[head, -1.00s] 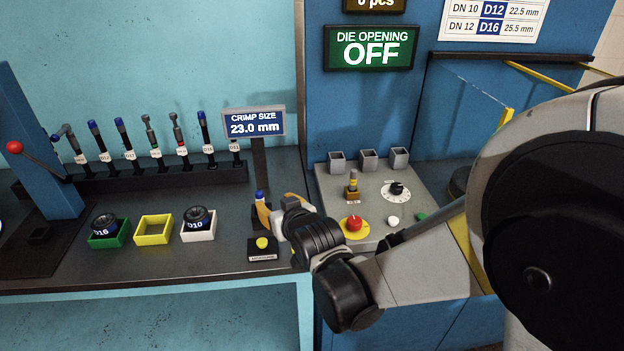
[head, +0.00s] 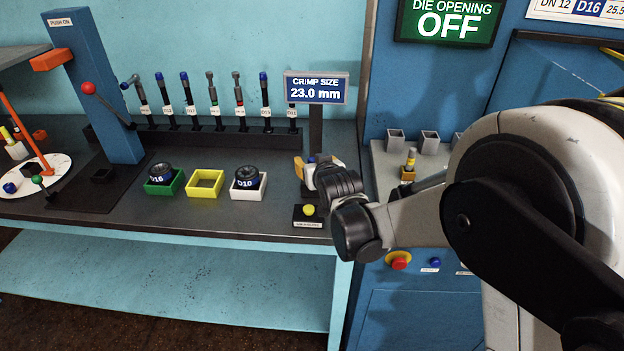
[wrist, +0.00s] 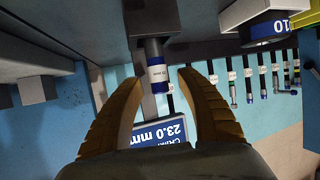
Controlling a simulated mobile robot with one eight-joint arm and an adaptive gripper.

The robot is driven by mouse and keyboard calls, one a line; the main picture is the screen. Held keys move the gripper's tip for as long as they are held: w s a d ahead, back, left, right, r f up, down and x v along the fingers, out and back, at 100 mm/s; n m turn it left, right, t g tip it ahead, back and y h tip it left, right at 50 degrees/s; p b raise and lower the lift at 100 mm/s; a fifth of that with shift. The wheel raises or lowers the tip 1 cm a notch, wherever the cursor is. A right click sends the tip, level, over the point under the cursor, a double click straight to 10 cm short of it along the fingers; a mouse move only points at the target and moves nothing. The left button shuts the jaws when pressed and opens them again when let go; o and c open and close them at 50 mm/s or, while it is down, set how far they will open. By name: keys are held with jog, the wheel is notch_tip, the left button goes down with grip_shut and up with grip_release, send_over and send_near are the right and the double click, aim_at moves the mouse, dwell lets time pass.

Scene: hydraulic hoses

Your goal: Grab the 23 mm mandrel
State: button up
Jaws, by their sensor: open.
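My gripper (head: 308,170) has its orange fingers in front of the crimp size sign's post. In the wrist view my gripper (wrist: 160,80) is open, with one finger on each side of a blue-ended cylinder (wrist: 157,74). The cylinder has a white label too small to read and sits in a dark holder. Gaps show between it and both fingers. The head view shows only its blue tip. Several labelled mandrels with blue, grey or red parts stand in the dark rack (head: 220,139) at the back. I cannot read which is 23 mm.
The crimp size sign (head: 316,90) reads 23.0 mm and stands close behind my gripper. A yellow-button box (head: 308,222) is just in front. A white bin (head: 249,193), yellow bin (head: 205,195) and green bin (head: 178,186) lie left. The blue press panel is right.

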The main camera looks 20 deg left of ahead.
grip_shut()
jog(key=shift+r, duration=0.1)
